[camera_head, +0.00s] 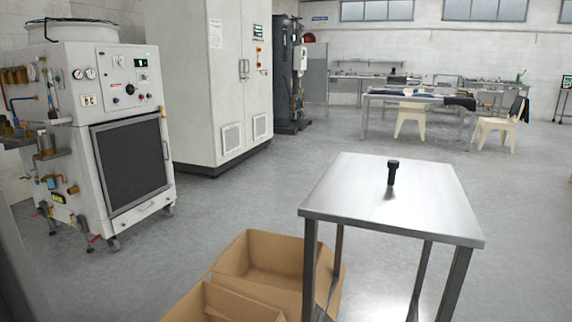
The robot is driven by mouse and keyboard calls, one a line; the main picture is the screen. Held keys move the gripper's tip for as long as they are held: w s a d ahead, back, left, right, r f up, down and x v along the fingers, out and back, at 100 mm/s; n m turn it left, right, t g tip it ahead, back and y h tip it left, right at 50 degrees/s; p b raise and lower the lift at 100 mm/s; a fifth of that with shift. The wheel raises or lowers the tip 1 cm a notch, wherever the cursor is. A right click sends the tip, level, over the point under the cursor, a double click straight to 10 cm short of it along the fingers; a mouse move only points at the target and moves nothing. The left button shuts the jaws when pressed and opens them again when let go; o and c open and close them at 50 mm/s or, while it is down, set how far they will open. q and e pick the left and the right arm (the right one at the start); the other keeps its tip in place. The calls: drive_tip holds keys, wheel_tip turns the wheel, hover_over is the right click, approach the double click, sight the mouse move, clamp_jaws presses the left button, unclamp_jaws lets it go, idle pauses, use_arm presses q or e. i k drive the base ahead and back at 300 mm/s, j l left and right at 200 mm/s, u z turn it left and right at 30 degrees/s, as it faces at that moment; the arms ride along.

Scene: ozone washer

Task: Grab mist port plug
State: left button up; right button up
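A small black plug (393,171) stands upright on the bare steel top of a small table (345,196), a little right of the middle of the view. It has a wider head and a narrower stem, and is likely the mist port plug. A white machine (98,115) with gauges, a control panel and a dark front door stands at the left. Neither of my grippers shows in this view.
Open cardboard boxes (262,275) stand on the floor left of the steel table. A tall white cabinet (212,80) is behind the machine. Workbenches (418,100) and pale chairs (496,131) are at the back right. The grey floor between is clear.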

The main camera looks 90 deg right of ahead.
sight(392, 166)
drive_tip(key=z, duration=3.45)
